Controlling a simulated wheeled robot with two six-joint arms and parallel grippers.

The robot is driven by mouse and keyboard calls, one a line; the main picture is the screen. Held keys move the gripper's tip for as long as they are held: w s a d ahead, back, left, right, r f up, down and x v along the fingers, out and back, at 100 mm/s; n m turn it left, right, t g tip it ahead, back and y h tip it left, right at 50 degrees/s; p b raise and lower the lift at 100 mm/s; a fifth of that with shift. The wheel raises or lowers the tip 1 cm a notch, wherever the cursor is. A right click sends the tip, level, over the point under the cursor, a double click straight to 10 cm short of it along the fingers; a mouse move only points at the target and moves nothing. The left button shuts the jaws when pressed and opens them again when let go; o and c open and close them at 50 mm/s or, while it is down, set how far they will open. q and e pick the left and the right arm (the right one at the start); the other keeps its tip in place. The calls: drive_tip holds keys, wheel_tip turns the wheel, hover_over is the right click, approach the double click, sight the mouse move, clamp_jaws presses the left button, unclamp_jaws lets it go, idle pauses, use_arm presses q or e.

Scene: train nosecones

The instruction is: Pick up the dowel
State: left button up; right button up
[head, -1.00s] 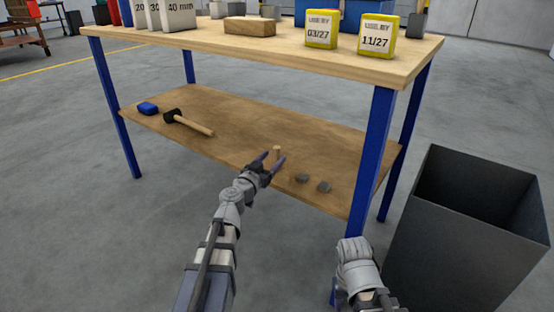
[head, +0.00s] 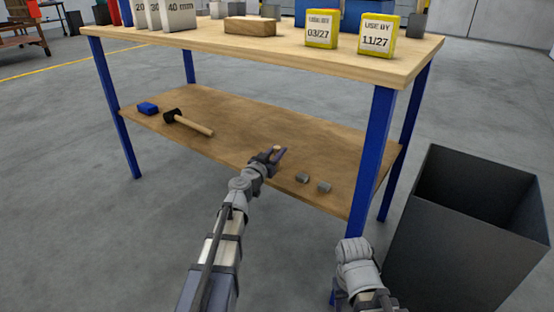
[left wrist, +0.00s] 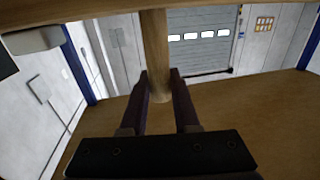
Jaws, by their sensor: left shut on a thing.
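The dowel is a short pale wooden rod (head: 276,149) standing on the lower shelf of the workbench (head: 245,135). My left gripper (head: 275,154) is around it and shut on it. In the left wrist view the dowel (left wrist: 155,50) stands upright between the two dark fingers of my left gripper (left wrist: 160,88), its lower end at the shelf board. Only its top shows in the head view; the fingers hide the rest. Of my right arm, a part shows at the bottom of the head view; its fingertips cannot be made out.
Two small grey cylinders (head: 313,183) lie right of my left gripper on the shelf. A mallet (head: 188,122) and a blue block (head: 148,108) lie further left. The bench top (head: 200,45) overhangs the shelf. A dark open bin (head: 465,230) stands at the right.

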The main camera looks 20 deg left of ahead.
use_arm(q)
clamp_jaws()
wheel_tip(320, 180, up, 10)
drive_tip(key=p, duration=1)
drive_tip(key=shift+r, duration=0.1)
